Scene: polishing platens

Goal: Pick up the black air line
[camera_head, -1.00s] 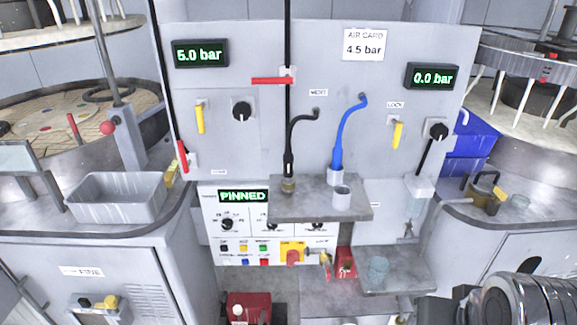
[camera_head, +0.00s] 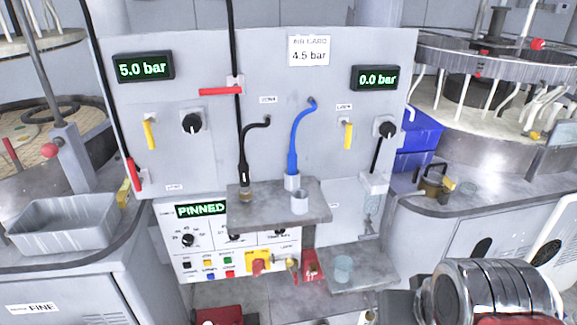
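The black air line (camera_head: 244,158) hangs from a port on the grey panel, bends down, and ends at a brass fitting (camera_head: 246,194) on the left part of a small grey shelf (camera_head: 280,214). A blue line (camera_head: 293,148) hangs to its right, its lower end in a light grey holder on the same shelf. My gripper's fingers are not in view. A shiny metal cylinder (camera_head: 490,292), seemingly part of my arm, fills the lower right corner, well apart from the black line.
An open grey cup (camera_head: 299,202) stands on the shelf. A red lever (camera_head: 220,91) and a vertical black pipe are above the black line. A lower grey shelf (camera_head: 350,283) holds a translucent cup (camera_head: 342,268). A grey basin (camera_head: 62,228) sits at left.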

